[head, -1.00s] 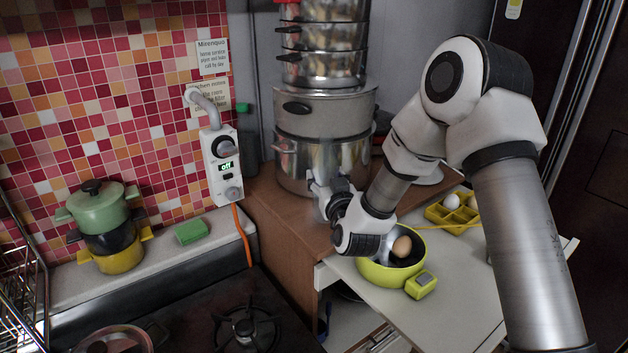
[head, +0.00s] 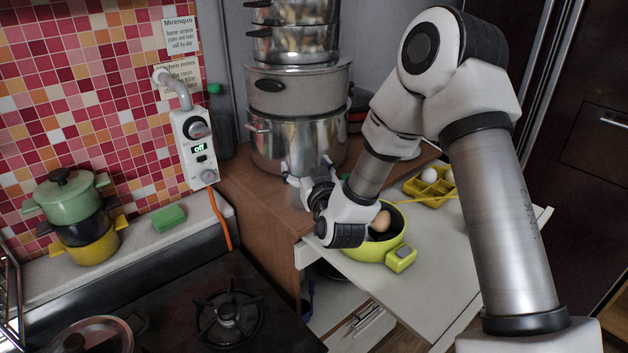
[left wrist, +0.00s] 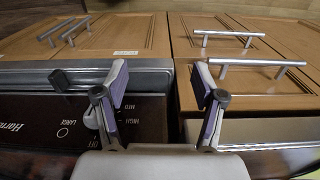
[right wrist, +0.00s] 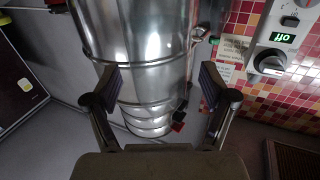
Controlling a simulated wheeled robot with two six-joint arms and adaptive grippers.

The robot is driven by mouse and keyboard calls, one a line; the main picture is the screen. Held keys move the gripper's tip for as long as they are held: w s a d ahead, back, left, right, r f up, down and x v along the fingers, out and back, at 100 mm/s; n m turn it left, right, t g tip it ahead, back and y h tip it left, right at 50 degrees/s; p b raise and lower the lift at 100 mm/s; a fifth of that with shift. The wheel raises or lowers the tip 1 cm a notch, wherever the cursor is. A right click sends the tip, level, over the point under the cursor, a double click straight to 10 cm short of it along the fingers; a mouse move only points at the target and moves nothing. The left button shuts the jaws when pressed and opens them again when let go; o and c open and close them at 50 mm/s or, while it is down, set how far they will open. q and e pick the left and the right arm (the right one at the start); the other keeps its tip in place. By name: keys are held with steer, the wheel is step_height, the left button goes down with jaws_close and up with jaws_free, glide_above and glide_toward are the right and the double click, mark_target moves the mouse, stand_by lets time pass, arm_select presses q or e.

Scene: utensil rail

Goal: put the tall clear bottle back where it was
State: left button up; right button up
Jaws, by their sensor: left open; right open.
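My left gripper (left wrist: 160,88) is open and empty before the cabinet and stove fronts.
Stacked steel pots (head: 300,140) stand on the brown counter (head: 255,195). A yellow-green pot with an egg (head: 365,248) and a yellow egg tray (head: 430,190) are under and beside my right arm. The stove (head: 185,305) and coloured pots (head: 75,215) are left.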

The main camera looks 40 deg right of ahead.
steer(key=p+v, duration=1)
